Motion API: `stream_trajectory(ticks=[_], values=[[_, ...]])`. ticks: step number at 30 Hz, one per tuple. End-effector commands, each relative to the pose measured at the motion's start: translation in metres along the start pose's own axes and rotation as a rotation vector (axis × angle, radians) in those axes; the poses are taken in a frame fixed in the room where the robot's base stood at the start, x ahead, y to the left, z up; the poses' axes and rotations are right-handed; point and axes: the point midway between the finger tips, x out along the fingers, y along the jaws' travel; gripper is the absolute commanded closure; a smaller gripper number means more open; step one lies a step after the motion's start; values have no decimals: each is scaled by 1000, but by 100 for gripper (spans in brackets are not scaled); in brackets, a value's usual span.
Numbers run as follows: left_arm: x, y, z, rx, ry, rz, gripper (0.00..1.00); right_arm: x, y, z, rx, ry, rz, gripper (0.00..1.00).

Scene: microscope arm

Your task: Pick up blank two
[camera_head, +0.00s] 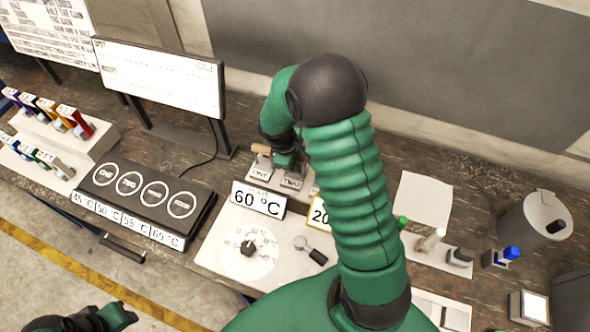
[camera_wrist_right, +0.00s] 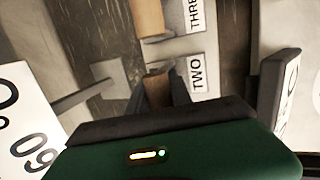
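Blank two, a small tan wooden block (camera_wrist_right: 156,88), stands by the label TWO (camera_wrist_right: 197,73) in the right wrist view. In the head view its label TWO (camera_head: 291,183) shows behind the 60 °C sign, and my gripper hides the block. My right gripper (camera_wrist_right: 158,98) is lowered over this block, with a dark finger on each side of it. The fingers look very close to the block, but I cannot tell if they press on it. My left gripper (camera_head: 118,318) is at the bottom left, away from the table; its fingers are unclear.
A 60 °C sign (camera_head: 258,199) stands just in front of the holder. Another wooden block (camera_wrist_right: 148,18) stands by the label THREE in the wrist view. A dark panel with round pads (camera_head: 142,196) and a monitor (camera_head: 160,75) are to the left.

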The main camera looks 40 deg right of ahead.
Motion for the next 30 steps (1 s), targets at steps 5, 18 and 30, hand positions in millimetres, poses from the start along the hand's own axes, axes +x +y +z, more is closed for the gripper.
stream_trajectory(ticks=[5,18,30], values=[[0,0,0,0,0,0,64,-2,-1,-1,0,-1,3,100],[0,0,0,-1,0,0,64,-2,0,0,0,1,3,100],[0,0,0,0,0,0,64,-2,0,-1,0,0,4,100]])
